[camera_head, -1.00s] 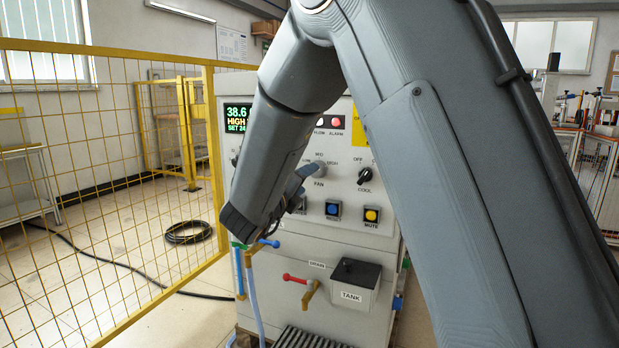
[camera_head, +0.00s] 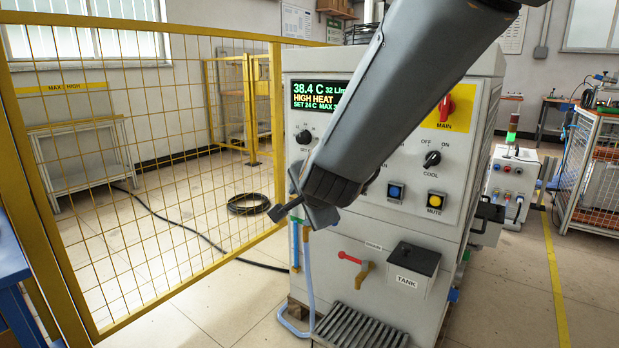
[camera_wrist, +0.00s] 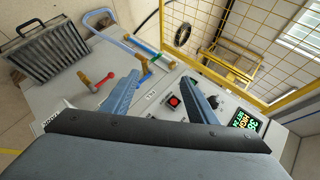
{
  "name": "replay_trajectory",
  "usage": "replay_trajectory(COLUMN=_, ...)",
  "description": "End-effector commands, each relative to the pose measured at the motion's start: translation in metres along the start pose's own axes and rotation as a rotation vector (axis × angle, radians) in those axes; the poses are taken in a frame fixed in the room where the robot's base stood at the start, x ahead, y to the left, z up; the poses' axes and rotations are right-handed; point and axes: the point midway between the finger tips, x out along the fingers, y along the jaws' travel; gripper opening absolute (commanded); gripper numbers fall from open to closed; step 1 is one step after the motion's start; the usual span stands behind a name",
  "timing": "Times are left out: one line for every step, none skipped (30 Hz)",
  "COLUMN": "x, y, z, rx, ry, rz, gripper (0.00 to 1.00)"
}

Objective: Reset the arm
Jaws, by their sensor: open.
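The COOL knob (camera_head: 432,158), the blue button (camera_head: 395,191) and the yellow MUTE button (camera_head: 436,200) are in view. My arm hides the middle of the panel.
Below are a red-handled drain valve (camera_head: 354,259), a black TANK box (camera_head: 413,262), a blue hose (camera_head: 309,275) and a slatted grate (camera_head: 362,327). A yellow mesh fence (camera_head: 155,170) stands close on the left. Floor at the right (camera_head: 535,280) is clear.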

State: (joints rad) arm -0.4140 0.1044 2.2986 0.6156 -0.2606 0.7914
Motion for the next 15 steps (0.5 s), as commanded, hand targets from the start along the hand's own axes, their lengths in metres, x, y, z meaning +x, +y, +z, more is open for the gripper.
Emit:
replay_trajectory(x=-0.015, y=0.015, z=0.018, rx=-0.115, ry=-0.075, rz=0.047, gripper=0.53)
replay_trajectory(x=-0.024, y=0.026, z=0.028, rx=-0.192, ry=-0.125, rz=0.078, gripper=0.53)
replay_trajectory(x=-0.037, y=0.043, z=0.041, rx=-0.295, ry=-0.190, rz=0.119, gripper=0.53)
replay_trajectory(x=-0.048, y=0.056, z=0.050, rx=-0.373, ry=-0.240, rz=0.147, gripper=0.53)
replay_trajectory(x=-0.059, y=0.070, z=0.057, rx=-0.449, ry=-0.288, rz=0.179, gripper=0.53)
replay_trajectory(x=-0.075, y=0.088, z=0.065, rx=-0.548, ry=-0.351, rz=0.216, gripper=0.53)
replay_trajectory(x=-0.086, y=0.101, z=0.070, rx=-0.619, ry=-0.397, rz=0.242, gripper=0.53)
replay_trajectory(x=-0.097, y=0.114, z=0.074, rx=-0.685, ry=-0.439, rz=0.266, gripper=0.53)
replay_trajectory(x=-0.111, y=0.130, z=0.077, rx=-0.766, ry=-0.493, rz=0.296, gripper=0.53)
replay_trajectory(x=-0.121, y=0.140, z=0.079, rx=-0.820, ry=-0.530, rz=0.316, gripper=0.53)
replay_trajectory(x=-0.130, y=0.150, z=0.080, rx=-0.870, ry=-0.565, rz=0.334, gripper=0.53)
replay_trajectory(x=-0.142, y=0.163, z=0.081, rx=-0.931, ry=-0.608, rz=0.358, gripper=0.53)
replay_trajectory(x=-0.151, y=0.172, z=0.080, rx=-0.975, ry=-0.639, rz=0.374, gripper=0.53)
replay_trajectory(x=-0.159, y=0.180, z=0.080, rx=-1.015, ry=-0.669, rz=0.390, gripper=0.53)
replay_trajectory(x=-0.170, y=0.191, z=0.079, rx=-1.066, ry=-0.708, rz=0.411, gripper=0.53)
